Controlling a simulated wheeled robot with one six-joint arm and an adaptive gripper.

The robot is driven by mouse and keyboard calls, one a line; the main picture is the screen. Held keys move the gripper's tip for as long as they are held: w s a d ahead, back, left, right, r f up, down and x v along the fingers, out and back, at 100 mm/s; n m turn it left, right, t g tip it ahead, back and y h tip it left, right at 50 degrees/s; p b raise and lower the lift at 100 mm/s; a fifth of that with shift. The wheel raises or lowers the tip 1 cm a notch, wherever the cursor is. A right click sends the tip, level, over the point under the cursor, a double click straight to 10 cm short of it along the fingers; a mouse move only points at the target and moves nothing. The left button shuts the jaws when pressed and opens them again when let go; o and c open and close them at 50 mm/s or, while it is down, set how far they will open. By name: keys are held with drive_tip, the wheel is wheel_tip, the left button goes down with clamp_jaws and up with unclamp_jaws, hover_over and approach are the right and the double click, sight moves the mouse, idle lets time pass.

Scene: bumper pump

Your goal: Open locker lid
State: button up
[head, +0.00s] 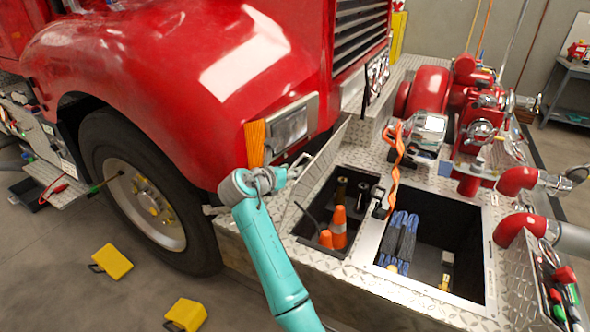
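The diamond-plate locker lid (322,160) stands raised at a steep angle along the left side of a bumper locker. The locker (297,228) beneath is open, with two orange cones (338,228) and dark cylindrical items inside. My gripper (293,172) is at the end of my teal arm, beside the left face of the lid, close to or touching it. I cannot tell whether it touches, nor whether its fingers are open or shut.
A second open compartment (489,270) to the right holds blue folded straps (398,240). The red truck fender (160,80) and headlight (290,128) rise close behind my gripper. Red pump piping (470,180) stands at right. Yellow blocks (113,262) lie on the floor.

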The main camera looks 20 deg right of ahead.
drive_tip(key=v, duration=0.8)
